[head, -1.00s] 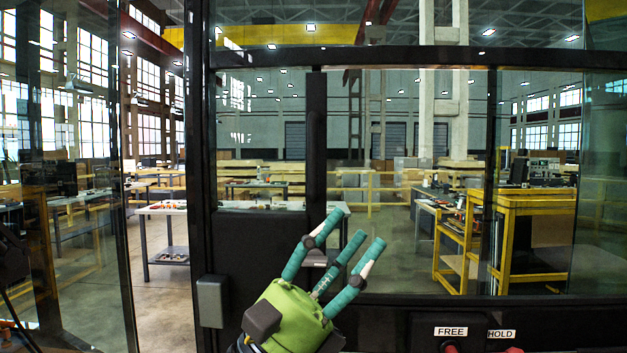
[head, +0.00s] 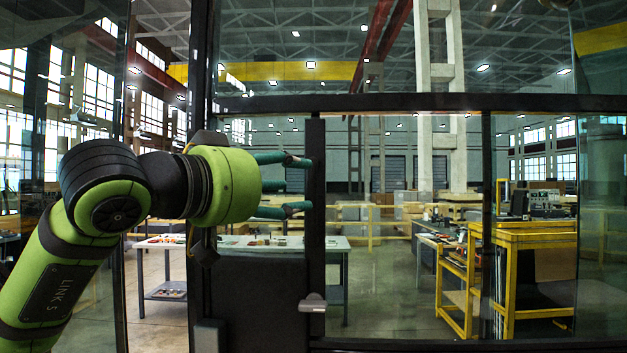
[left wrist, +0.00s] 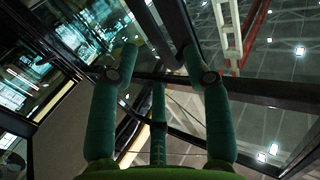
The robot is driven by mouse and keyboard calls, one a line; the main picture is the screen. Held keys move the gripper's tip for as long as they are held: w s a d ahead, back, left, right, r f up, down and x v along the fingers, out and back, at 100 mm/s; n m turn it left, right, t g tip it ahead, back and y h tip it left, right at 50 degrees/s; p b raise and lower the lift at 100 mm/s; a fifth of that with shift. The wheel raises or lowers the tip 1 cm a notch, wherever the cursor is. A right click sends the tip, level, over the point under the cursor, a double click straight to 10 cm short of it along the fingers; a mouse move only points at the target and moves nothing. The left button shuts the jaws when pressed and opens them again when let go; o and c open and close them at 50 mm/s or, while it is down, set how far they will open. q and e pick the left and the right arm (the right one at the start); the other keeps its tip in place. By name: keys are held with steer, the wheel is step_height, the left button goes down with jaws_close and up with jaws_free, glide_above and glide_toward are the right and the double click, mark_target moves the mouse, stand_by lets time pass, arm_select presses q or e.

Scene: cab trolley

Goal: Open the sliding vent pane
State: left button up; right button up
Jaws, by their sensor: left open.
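The sliding vent pane (head: 400,215) is a clear glass panel in a dark frame, in the middle of the head view. Its thick black vertical edge bar (head: 315,240) stands at its left, with a small grey latch-like piece (head: 313,303) low on it. My left gripper (head: 305,185) comes in from the left, fingers spread and empty, tips at the edge bar's upper half. I cannot tell whether they touch it. In the left wrist view the open fingers (left wrist: 160,60) show with a dark frame bar (left wrist: 155,30) running between the two outer ones. My right gripper is not in view.
A dark post (head: 200,250) stands left of the pane, with a dark lower panel (head: 260,295) beside it. A dark horizontal rail (head: 430,103) runs above. Beyond the glass are a yellow workbench (head: 525,235) and a white table (head: 345,245).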

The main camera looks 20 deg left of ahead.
mark_target(312, 185)
arm_select(q)
steer(key=p+x, duration=0.2)
steer(key=x, duration=0.3)
steer(key=shift+w+d, duration=0.2)
steer(key=shift+w, duration=0.05)
jaws_close()
